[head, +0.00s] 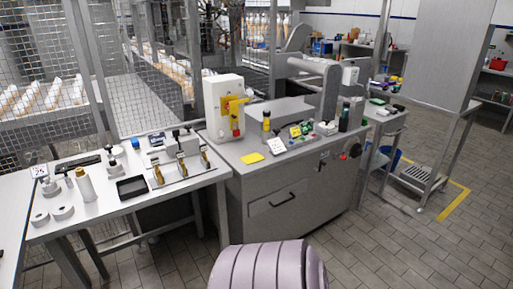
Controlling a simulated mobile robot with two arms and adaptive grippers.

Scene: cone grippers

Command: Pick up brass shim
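I cannot pick out a brass shim for certain. Two small gold-coloured upright pieces stand at the front of a metal fixture (182,170) on the left white table: one gold piece (158,174) at its left end and another gold piece (205,158) at its right end. A flat yellow piece (251,158) lies on the grey machine cabinet's top. All are too small to identify surely. Neither of my grippers is in view.
The white table (100,207) also holds a black tray (131,187), a pale bottle (85,185) and white rings (62,212). The grey cabinet (280,205) carries a yellow-and-red switch unit and small bottles. A mesh guard stands behind. The tiled floor at right front is clear.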

